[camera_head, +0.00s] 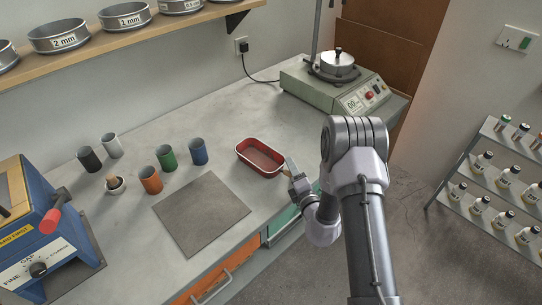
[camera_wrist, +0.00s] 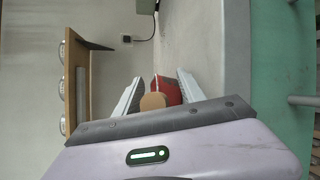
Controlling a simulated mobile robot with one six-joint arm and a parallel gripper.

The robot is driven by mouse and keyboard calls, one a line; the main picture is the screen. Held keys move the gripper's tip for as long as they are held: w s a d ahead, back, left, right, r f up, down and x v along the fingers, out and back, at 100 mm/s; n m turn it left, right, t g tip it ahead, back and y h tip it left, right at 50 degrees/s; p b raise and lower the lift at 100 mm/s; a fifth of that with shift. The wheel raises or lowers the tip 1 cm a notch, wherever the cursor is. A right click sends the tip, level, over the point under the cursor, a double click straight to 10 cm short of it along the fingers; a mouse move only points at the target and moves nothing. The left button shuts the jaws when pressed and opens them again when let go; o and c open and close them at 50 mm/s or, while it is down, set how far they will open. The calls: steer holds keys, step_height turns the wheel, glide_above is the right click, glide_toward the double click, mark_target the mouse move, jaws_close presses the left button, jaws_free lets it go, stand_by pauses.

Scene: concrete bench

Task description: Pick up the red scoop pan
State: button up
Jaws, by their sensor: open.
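In the wrist view the red pan (camera_wrist: 168,90) shows beyond the round tan handle end (camera_wrist: 152,102). Both lie between the two spread fingers of my gripper (camera_wrist: 157,88). The gripper is open. Whether a finger touches the handle cannot be told, and the palm hides the lower part.
A flat grey plate (camera_head: 202,214) lies left of the pan. Blue (camera_head: 198,152), green (camera_head: 166,158) and orange (camera_head: 150,180) cups stand beyond it. A blue machine (camera_head: 40,235) stands at left.

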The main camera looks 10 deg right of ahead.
steer(key=shift+w+a+f, duration=0.1)
steer(key=shift+w+a, duration=0.1)
steer(key=shift+w, duration=0.15)
steer(key=shift+s+a+r, duration=0.15)
steer(key=shift+s+r, duration=0.05)
steer(key=shift+s, duration=0.05)
steer(key=shift+c, duration=0.2)
jaws_close()
